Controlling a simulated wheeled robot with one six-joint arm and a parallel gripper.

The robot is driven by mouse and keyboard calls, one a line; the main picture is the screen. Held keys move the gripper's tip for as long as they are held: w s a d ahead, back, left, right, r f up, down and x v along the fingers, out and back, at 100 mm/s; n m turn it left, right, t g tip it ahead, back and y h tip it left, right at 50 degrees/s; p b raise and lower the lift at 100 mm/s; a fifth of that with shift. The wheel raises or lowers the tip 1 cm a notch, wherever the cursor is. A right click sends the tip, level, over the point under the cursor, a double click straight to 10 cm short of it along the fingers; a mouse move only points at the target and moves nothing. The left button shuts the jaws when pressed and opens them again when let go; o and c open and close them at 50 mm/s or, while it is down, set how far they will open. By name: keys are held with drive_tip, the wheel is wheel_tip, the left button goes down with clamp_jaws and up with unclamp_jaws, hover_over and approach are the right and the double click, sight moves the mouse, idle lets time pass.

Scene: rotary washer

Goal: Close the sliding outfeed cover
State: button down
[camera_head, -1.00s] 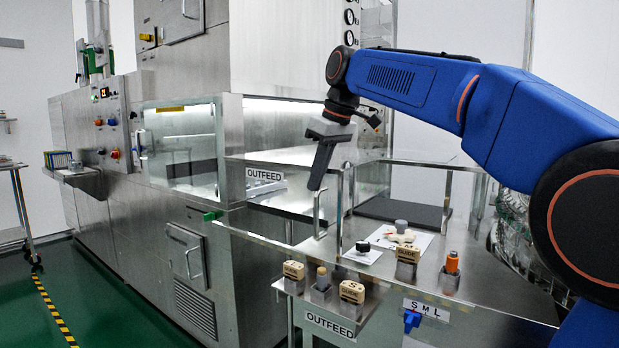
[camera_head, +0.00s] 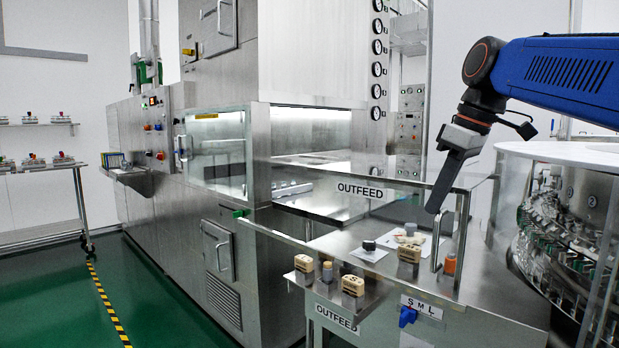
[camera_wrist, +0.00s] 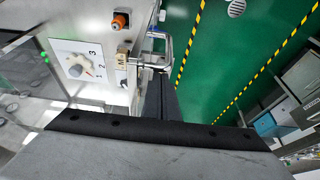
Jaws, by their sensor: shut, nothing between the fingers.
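The sliding outfeed cover (camera_head: 400,196) is a clear panel with a metal top and an OUTFEED label, standing over the right part of the outfeed table. Its upright metal handle (camera_head: 437,242) is near its right end. My gripper (camera_head: 434,210) is shut and empty, pointing down at the left of the handle's top. In the wrist view the handle (camera_wrist: 166,46) shows by the tip of my dark fingers (camera_wrist: 162,95). They look very close; I cannot tell whether they touch.
A front rail with a green end (camera_head: 239,213) runs below the cover. Guide blocks (camera_head: 352,285), an orange-topped knob (camera_head: 450,264) and a blue selector (camera_head: 407,316) are at the front. A round bottle carousel (camera_head: 575,210) stands at the right.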

drive_tip(key=shift+s+d, duration=0.6)
drive_tip(key=shift+d, duration=0.15)
drive_tip(key=shift+f, duration=0.1)
